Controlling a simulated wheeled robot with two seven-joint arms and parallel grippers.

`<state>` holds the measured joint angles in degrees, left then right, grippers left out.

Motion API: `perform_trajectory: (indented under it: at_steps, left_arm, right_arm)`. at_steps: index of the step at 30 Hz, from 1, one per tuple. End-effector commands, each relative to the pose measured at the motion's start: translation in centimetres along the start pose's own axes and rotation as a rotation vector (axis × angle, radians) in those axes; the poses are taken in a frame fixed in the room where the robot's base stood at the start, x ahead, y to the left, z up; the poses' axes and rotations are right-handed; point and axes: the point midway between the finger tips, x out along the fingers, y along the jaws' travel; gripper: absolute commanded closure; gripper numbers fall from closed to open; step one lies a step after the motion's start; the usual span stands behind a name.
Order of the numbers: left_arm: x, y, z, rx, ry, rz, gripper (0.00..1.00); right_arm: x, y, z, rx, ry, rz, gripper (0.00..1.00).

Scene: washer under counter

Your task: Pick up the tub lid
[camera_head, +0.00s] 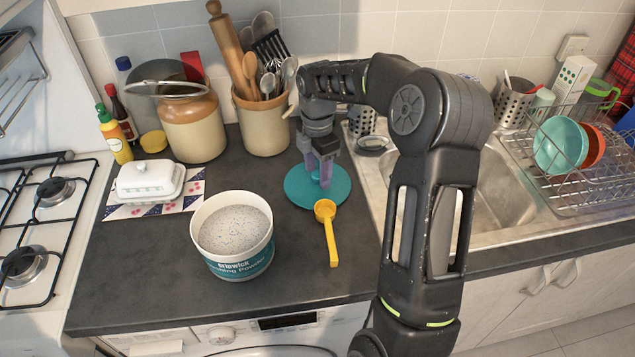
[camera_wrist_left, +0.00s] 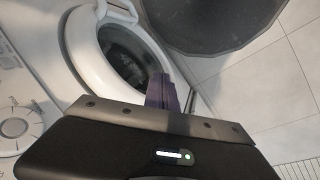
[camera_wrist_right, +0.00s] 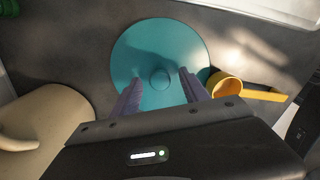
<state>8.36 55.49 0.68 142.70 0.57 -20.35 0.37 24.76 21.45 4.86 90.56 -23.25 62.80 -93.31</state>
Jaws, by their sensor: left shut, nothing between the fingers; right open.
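The tub lid is a round teal disc (camera_head: 300,190) with a small raised knob in its middle, lying flat on the dark counter. It also shows in the right wrist view (camera_wrist_right: 150,45), with its knob (camera_wrist_right: 159,78) between my fingers. My right gripper (camera_head: 320,180) is open and points down over the lid, one finger on each side of the knob; I cannot tell whether the fingers touch the lid. My left gripper (camera_wrist_left: 162,92) is shut and empty, in front of the washer; it does not show in the head view.
An open tub of washing powder (camera_head: 233,236) stands front left of the lid. A yellow scoop (camera_head: 328,232) lies close to the lid's front right edge. A utensil crock (camera_head: 262,122) stands behind. The sink (camera_head: 505,190) is to the right. The washer door (camera_wrist_left: 118,50) stands below the counter.

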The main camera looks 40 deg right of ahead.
Motion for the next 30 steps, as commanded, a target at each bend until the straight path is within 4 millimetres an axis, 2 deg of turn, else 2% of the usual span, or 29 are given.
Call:
perform_trajectory:
  at_steps: [10, 27, 30]
  left_arm:
    - [-0.01, 0.01, -0.01, 0.000, 0.000, 0.000, 1.00]
    - [-0.01, 0.01, -0.01, 0.000, 0.000, 0.000, 1.00]
    - [-0.01, 0.01, -0.01, 0.000, 0.000, 0.000, 1.00]
  right_arm:
    - [-0.05, 0.01, 0.00, 0.000, 0.000, 0.000, 0.49]
    - [-0.05, 0.00, 0.00, 0.000, 0.000, 0.000, 0.96]
    - [-0.05, 0.00, -0.01, 0.000, 0.000, 0.000, 1.00]
